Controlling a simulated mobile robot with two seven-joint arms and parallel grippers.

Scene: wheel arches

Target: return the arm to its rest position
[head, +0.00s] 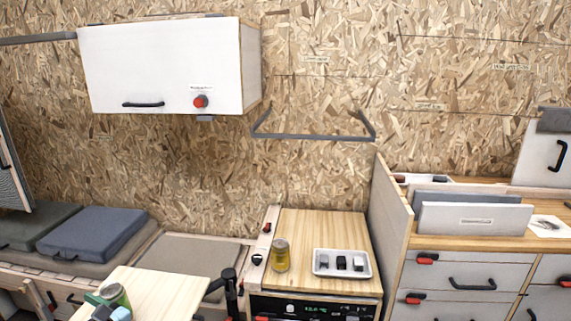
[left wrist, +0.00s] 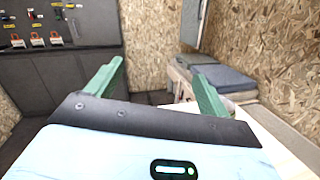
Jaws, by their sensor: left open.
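My left gripper shows in the left wrist view (left wrist: 158,78), with two green fingers spread apart and nothing visible between them. Behind the fingers are a dark bar and a light blue body with a small green light. In the head view, green, dark and light blue parts that look like this gripper (head: 101,305) show at the bottom left, over the pale wooden table (head: 165,293). A green can or jar (head: 117,296) appears right beside them; whether they touch I cannot tell. My right gripper is in neither view.
A counter (head: 330,225) holds an amber jar (head: 280,255) and a white tray (head: 320,270) with several small dark items. A white cabinet (head: 160,65) hangs on the wall. Blue cushions (head: 92,232) lie at left. A dark tool panel (left wrist: 65,50) stands at left in the wrist view.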

